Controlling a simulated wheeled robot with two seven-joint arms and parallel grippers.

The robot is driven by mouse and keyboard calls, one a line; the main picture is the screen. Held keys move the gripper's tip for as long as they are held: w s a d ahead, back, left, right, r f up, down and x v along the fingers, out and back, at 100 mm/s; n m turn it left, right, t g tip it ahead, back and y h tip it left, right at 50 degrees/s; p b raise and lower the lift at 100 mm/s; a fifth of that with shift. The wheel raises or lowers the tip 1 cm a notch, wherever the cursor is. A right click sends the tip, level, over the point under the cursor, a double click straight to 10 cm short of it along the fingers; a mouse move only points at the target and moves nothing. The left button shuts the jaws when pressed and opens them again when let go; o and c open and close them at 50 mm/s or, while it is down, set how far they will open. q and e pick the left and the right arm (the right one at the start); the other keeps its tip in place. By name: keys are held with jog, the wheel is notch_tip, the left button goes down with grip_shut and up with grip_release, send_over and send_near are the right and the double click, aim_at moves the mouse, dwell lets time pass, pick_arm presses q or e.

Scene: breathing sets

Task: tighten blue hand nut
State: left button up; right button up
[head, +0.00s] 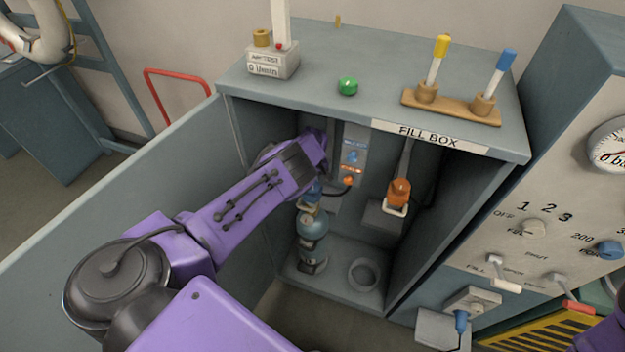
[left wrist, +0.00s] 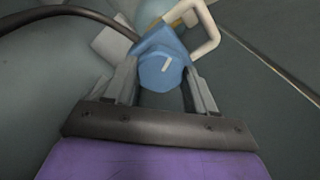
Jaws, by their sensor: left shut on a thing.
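The blue hand nut (left wrist: 161,71) has a white mark on its round end face and sits between the fingers of my left gripper (left wrist: 162,88) in the left wrist view. The gripper is shut on it. In the head view my left arm reaches into the open fill box (head: 529,146), above a small teal cylinder (head: 313,226) standing at the left inside. A bit of blue (head: 314,190) shows at the cylinder's top; my wrist hides most of the fingers. My right gripper is not in view.
The box door (head: 110,200) stands open at the left. Inside are an orange-topped fitting (head: 399,192) and an empty ring holder (head: 363,274). A black hose (left wrist: 60,14) runs close to the nut. A control panel (head: 545,190) stands at the right.

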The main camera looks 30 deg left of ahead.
pick_arm(q)
jog(key=shift+m, duration=0.3)
jog(key=o, duration=1)
jog(key=shift+o, duration=0.2)
